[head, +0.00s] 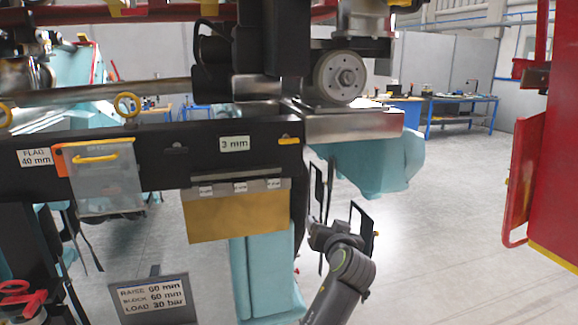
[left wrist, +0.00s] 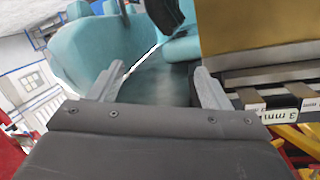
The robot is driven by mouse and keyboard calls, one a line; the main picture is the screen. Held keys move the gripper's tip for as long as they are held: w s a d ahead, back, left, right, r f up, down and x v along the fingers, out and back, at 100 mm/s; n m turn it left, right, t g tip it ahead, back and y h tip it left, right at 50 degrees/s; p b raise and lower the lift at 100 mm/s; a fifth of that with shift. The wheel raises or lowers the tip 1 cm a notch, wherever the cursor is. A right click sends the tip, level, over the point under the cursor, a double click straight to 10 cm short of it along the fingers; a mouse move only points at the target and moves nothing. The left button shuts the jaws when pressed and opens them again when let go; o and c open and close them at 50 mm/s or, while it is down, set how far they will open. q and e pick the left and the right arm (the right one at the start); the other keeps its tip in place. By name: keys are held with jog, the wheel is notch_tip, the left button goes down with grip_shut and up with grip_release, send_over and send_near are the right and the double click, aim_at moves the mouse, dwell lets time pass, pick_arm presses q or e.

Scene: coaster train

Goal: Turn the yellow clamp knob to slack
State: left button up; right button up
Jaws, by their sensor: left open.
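A small yellow piece (head: 289,141) sits at the right end of the dark beam (head: 208,160), right of the "3 mm" label (head: 234,144). It may be the clamp knob, but it is too small to tell its shape or setting. My left gripper (head: 341,205) is open and empty, below and to the right of that piece, clear of the beam. In the left wrist view its two fingers (left wrist: 157,82) stand apart with nothing between them. A brass-coloured plate (head: 237,212) hangs under the beam, left of the gripper; it also shows in the left wrist view (left wrist: 255,25). My right gripper is out of view.
Yellow rings (head: 127,104) and a clear flap with a yellow handle (head: 95,158) are on the left. A grey wheel (head: 340,77) stands above the gripper. Teal covers (head: 375,165) hang close behind it. A red frame (head: 522,180) is far right; open floor lies between.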

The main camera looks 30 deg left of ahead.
pick_arm(q)
jog(key=s+r+n+y+p, duration=0.1)
jog(key=s+r+n+y, duration=0.15)
jog(key=r, duration=0.65)
jog(key=s+r+n+y+p, duration=0.1)
jog(key=s+r+n, duration=0.25)
jog(key=r, duration=0.65)
jog(key=p, duration=0.8)
send_near(290, 141)
jog(key=shift+g, duration=0.3)
jog(key=x, duration=0.9)
jog(key=shift+w+a+r, duration=0.15)
jog(key=shift+w+r, duration=0.1)
jog(key=shift+w, duration=0.05)
jog(key=shift+w+a+f, duration=0.1)
jog(key=shift+w+a, duration=0.3)
jog(key=shift+a, duration=0.1)
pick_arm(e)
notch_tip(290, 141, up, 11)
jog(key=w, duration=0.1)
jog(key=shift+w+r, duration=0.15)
